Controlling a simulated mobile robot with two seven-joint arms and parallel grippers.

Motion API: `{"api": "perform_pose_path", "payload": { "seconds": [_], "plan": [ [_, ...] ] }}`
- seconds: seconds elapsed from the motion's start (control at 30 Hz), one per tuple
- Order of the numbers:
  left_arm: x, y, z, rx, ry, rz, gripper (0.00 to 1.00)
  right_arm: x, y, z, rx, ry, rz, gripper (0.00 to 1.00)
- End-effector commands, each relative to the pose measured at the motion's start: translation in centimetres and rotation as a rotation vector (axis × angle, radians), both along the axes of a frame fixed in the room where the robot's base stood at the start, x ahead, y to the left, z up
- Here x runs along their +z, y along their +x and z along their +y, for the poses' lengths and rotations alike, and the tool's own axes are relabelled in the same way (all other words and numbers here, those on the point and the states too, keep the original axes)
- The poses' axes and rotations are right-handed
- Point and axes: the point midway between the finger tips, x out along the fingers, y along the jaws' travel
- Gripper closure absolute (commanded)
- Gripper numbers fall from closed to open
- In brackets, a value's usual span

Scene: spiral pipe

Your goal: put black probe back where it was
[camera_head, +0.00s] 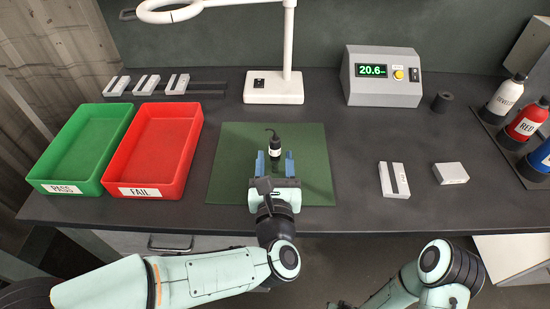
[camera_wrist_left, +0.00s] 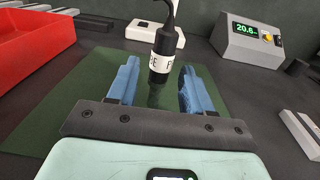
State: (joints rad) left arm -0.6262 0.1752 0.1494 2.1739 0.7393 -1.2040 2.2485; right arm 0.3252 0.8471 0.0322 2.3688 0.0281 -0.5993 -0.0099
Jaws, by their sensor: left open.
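The black probe (camera_head: 275,148) has a white lettered label and a thin dark cable at its top. It stands about upright over the green mat (camera_head: 229,149). My left gripper (camera_head: 275,160) is open, with its blue fingers on either side of the probe's lower part. In the left wrist view the probe (camera_wrist_left: 163,60) is between the fingertips of the gripper (camera_wrist_left: 161,75), with gaps on both sides. I cannot tell whether its lower end touches the mat. My right arm is at the bottom right, and its gripper is out of view.
A grey box reading 20.6 (camera_head: 383,78) and a small black cylinder (camera_head: 442,101) are at the back right. The white lamp base (camera_head: 273,87) is behind the mat. Green PASS (camera_head: 61,188) and red FAIL (camera_head: 139,192) trays are left. White blocks (camera_head: 394,180) and (camera_head: 451,173) lie right.

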Motion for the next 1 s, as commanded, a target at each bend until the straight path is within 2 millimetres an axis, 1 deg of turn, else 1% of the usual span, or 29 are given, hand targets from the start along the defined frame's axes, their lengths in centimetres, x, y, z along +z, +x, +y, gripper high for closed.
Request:
{"api": "perform_pose_path", "payload": {
  "seconds": [0.03,0.3,0.4,0.5,0.6,0.7,1.0],
  "plan": [
    [0.0,-1.2,-0.2,-0.007,0.000,0.000,0.50,-0.1,-0.1,0.0,0.000,0.000,0.002,1.00],
    [0.0,-7.2,-0.2,-0.006,0.000,-0.001,0.50,0.1,0.1,0.0,0.001,0.000,-0.004,1.00],
    [0.0,-8.9,-0.3,-0.005,0.001,-0.002,0.50,0.2,0.2,0.0,0.001,0.000,-0.006,1.00],
    [0.0,-10.2,-0.3,-0.004,0.000,-0.001,0.50,0.2,0.2,0.0,0.001,-0.001,-0.008,1.00],
    [0.0,-10.9,-0.2,-0.003,-0.001,-0.001,0.50,0.3,0.3,0.1,0.001,0.000,-0.009,1.00],
    [0.0,-11.1,-0.2,-0.002,0.000,-0.001,0.50,0.3,0.3,0.1,0.001,0.000,-0.009,1.00],
    [0.0,-11.1,-0.2,-0.002,0.000,-0.001,0.50,0.3,0.3,0.1,0.001,0.000,-0.009,1.00]
  ]
}}
